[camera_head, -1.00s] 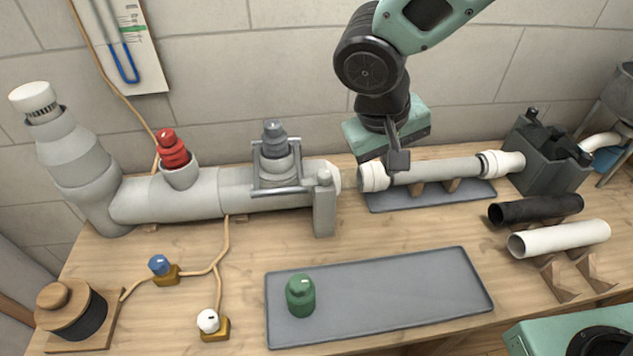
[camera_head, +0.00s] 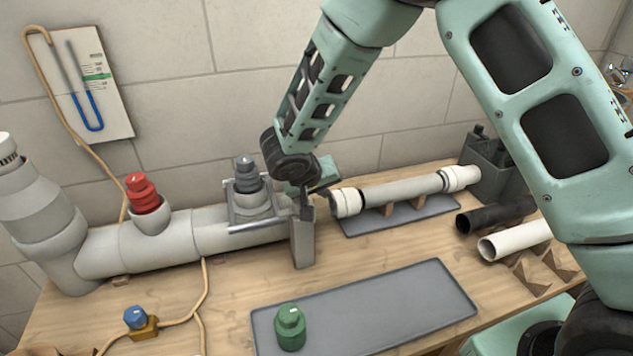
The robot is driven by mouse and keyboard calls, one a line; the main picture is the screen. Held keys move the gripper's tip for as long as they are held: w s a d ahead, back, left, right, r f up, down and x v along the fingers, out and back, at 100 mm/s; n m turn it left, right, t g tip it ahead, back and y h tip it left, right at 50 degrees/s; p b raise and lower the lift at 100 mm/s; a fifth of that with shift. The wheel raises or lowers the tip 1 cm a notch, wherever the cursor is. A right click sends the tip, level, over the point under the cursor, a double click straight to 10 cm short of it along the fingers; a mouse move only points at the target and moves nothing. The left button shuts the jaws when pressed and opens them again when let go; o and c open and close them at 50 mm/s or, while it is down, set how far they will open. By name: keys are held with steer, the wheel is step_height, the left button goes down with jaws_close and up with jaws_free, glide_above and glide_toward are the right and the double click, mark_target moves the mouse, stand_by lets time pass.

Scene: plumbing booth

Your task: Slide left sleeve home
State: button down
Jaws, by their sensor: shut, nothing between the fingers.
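The left sleeve is a white collar (camera_head: 346,203) on the left end of a light grey pipe (camera_head: 402,189). A second white sleeve (camera_head: 461,178) sits on the pipe's right end. My gripper (camera_head: 306,212) is shut and empty, pointing down just left of the left sleeve, at the top of a grey upright block (camera_head: 302,243). I cannot tell whether it touches the block or the sleeve. The right end of the large grey fixed pipe (camera_head: 160,247) is partly hidden behind my gripper and the block.
Brown wooden supports hold the pipe above a grey mat (camera_head: 425,215). A grey tray (camera_head: 385,310) with a green plug (camera_head: 290,327) lies in front. Black (camera_head: 490,215) and white (camera_head: 515,240) pipes lie at right. A dark grey vise (camera_head: 490,170) stands behind them.

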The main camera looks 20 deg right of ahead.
mark_target(350, 193)
steer(key=shift+x, duration=0.8)
steer(key=shift+d+f+b, duration=0.15)
steer(key=shift+d+b, duration=0.15)
steer(key=shift+b, duration=0.2)
steer(key=d+b, duration=0.3)
steer(key=b, duration=0.1)
steer(key=shift+d+f, duration=0.1)
steer(key=shift+d, duration=0.3)
steer(key=shift+s+d+b, duration=0.1)
steer(key=shift+d+b, duration=0.35)
steer(key=shift+r, duration=0.25)
